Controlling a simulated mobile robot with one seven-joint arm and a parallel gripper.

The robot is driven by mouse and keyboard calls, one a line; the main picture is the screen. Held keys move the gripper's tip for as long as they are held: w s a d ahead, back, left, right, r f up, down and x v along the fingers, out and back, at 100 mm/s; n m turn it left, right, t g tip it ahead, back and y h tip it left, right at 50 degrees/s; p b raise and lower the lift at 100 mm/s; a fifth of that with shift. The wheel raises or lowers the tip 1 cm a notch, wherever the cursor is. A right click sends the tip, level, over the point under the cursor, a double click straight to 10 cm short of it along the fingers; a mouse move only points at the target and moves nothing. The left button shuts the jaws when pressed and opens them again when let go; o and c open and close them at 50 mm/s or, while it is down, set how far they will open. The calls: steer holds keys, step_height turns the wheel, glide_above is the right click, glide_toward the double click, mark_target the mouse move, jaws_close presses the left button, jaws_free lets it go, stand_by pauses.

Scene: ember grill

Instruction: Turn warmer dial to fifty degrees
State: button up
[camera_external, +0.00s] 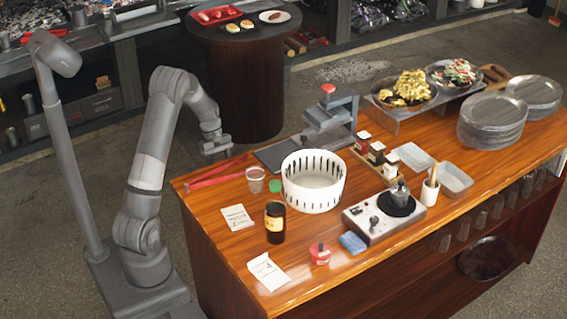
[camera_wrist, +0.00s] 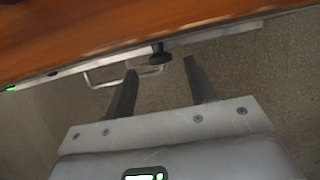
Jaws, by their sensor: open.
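No degree marks are readable. In the external view my gripper (camera_external: 216,153) is at the counter's far left end, and this dial is not visible there. A grey hot-plate unit (camera_external: 362,227) with a black knob (camera_external: 374,221) stands at the counter's front.
The wooden counter (camera_external: 205,200) carries red tongs (camera_external: 215,172), a white slotted basket (camera_external: 313,185), a dark bottle (camera_external: 275,222) and a grey press (camera_external: 332,112). A round dark table (camera_external: 245,65) with plates stands behind.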

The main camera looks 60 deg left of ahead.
steer(key=x, duration=0.3)
steer(key=shift+f, duration=0.2)
steer(key=c, duration=0.9)
steer(key=shift+s+d+m+t, duration=0.1)
steer(key=shift+s+m+t, duration=0.05)
steer(key=shift+t, duration=0.6)
steer(key=shift+s+m+t, duration=0.1)
steer(key=shift+m+t, duration=0.05)
steer(key=shift+t, duration=0.6)
steer(key=shift+c, duration=0.2)
steer(key=o, duration=0.9)
steer(key=shift+o, duration=0.2)
